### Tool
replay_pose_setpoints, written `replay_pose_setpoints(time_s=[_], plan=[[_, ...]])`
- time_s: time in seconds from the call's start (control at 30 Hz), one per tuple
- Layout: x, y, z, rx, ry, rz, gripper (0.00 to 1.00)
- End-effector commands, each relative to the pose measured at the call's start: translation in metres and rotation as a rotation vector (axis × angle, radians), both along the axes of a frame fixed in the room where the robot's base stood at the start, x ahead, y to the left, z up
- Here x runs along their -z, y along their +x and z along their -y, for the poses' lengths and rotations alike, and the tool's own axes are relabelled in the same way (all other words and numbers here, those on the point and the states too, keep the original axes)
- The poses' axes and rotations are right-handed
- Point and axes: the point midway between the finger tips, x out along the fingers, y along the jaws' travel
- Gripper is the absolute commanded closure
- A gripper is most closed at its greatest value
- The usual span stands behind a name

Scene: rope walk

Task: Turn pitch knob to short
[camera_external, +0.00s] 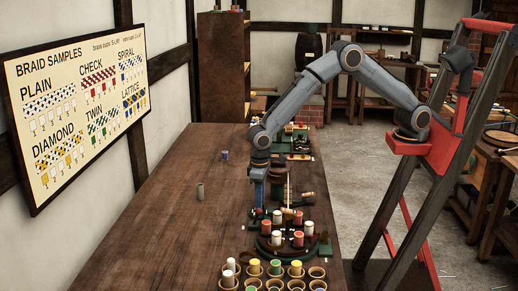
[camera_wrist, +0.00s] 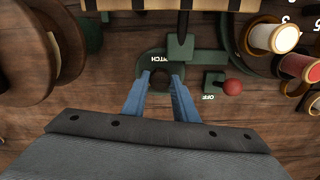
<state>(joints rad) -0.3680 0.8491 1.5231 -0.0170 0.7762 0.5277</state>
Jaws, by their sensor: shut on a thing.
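The pitch knob (camera_wrist: 160,77) is a small dark round part on a green plate under the label PITCH, in the upper middle of the wrist view. My gripper (camera_wrist: 161,86) has its two blue fingers on either side of the knob, shut on it. The knob's pointer and any short mark cannot be made out. In the external view my gripper (camera_external: 259,202) points down at the left side of the green braiding machine (camera_external: 266,247); the knob is hidden there.
A red-balled lever (camera_wrist: 232,87) marked OFF sits close right of the knob. Bobbins (camera_wrist: 284,37) stand at the upper right, and a large wooden spool (camera_wrist: 30,50) at the left. Pots with bobbins (camera_external: 228,281) stand at the table front. The table's left side (camera_external: 150,215) is mostly clear.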

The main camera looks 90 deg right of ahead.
Motion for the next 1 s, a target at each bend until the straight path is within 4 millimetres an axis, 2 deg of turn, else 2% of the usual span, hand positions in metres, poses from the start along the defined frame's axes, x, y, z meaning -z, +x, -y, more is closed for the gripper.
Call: replay_pose_setpoints(time_s=[0.4,0.43,0.53,0.87,1.0], plan=[[0.000,0.000,0.000,0.011,0.000,-0.001,0.96],[0.000,0.000,0.000,0.010,0.000,0.000,0.72],[0.000,0.000,0.000,0.010,0.000,0.000,0.55],[-0.002,0.000,0.000,0.010,0.000,0.001,0.55],[-0.016,0.001,-0.001,0.010,0.001,0.002,0.55]])
